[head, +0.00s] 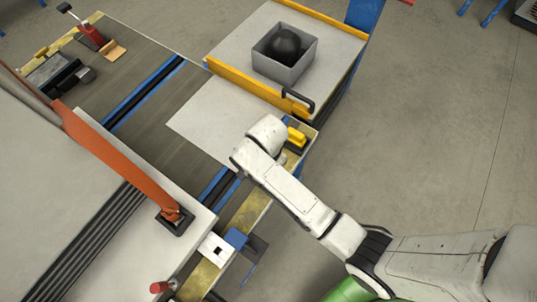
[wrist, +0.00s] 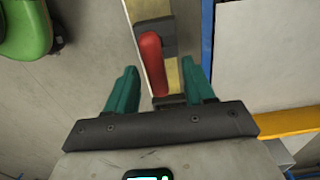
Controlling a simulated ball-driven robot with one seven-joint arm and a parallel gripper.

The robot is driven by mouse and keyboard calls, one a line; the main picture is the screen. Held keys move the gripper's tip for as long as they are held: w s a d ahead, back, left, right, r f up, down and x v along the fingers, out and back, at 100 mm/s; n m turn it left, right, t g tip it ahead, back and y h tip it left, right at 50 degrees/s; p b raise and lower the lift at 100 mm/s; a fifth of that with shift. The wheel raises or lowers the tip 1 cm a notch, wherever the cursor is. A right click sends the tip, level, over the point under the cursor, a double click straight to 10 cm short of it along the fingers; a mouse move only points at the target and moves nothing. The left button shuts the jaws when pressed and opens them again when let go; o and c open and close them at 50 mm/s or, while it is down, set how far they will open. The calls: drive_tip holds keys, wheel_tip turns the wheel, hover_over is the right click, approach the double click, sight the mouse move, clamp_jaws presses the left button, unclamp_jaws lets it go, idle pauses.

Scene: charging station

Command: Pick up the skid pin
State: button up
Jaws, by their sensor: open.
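In the wrist view a red, round-ended pin (wrist: 151,62), which looks like the skid pin, stands in a dark base (wrist: 155,30) on a yellowish strip. My gripper (wrist: 160,66) is open, with its two teal fingers on either side of the pin in the picture. The pin sits nearer the left finger. A gap shows on both sides, and I see no contact. How far the fingertips are above the strip is hard to tell. In the head view my arm hides the gripper and this pin.
A yellow block (head: 297,137) in a dark holder sits just right of my wrist. A grey bin (head: 270,70) with a black ball stands behind a yellow rail (head: 245,84). A blue block (head: 236,239) and a white block (head: 216,249) lie along the near strip. Bare floor is right.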

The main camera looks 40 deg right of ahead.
drive_tip(key=f, duration=0.5)
drive_tip(key=shift+s+a, duration=0.15)
drive_tip(key=shift+s, duration=0.15)
clamp_jaws()
